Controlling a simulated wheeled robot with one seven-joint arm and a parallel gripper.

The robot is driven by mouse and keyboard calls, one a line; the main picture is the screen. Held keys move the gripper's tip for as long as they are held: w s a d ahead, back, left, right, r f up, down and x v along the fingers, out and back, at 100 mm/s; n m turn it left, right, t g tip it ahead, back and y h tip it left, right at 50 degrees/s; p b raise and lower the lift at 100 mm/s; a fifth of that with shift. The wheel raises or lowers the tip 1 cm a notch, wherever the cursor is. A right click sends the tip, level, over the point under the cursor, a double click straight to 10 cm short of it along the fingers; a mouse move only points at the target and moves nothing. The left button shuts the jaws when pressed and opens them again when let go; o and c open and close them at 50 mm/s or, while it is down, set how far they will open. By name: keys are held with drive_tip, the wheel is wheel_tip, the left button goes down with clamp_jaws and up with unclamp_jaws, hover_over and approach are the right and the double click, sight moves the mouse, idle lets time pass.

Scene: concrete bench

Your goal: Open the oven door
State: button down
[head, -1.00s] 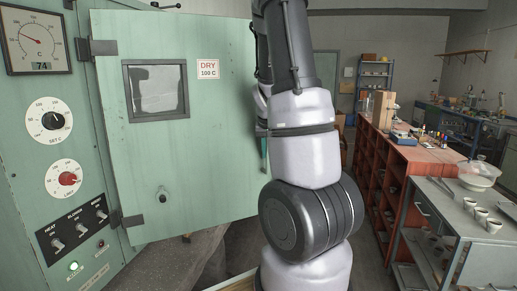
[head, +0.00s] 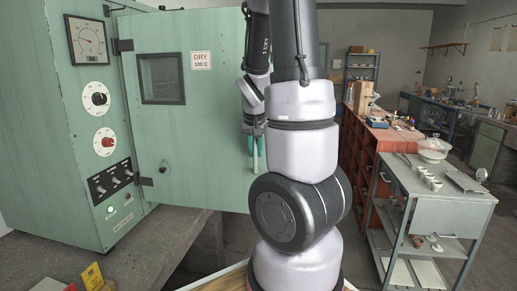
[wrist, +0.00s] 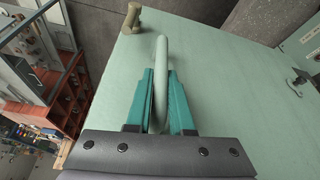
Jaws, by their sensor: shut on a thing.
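The oven (head: 70,160) is a pale green cabinet at the left of the head view. Its door (head: 215,130), with a small window and a "DRY 100 C" sign, is hinged beside the control panel. The door stands open, at an angle to the panel. My gripper (head: 254,150) is at the door's free right edge, partly hidden by my arm. In the wrist view my gripper (wrist: 160,74) has its teal fingers shut on the pale green bar handle (wrist: 161,55), one finger on each side. The oven's inside is hidden behind the door.
A metal cart (head: 440,215) with cups stands at the right, near a red cabinet (head: 362,165). Grey floor shows between bench and cart.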

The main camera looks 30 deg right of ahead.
drive_tip(key=shift+s+a, duration=0.45)
drive_tip(key=shift+s, duration=0.1)
drive_tip(key=c, duration=0.8)
unclamp_jaws()
drive_tip(key=shift+a+r, duration=0.1)
drive_tip(key=shift+r, duration=0.2)
drive_tip(key=v, duration=1)
drive_tip(key=shift+s, duration=0.1)
drive_tip(key=shift+c, duration=0.3)
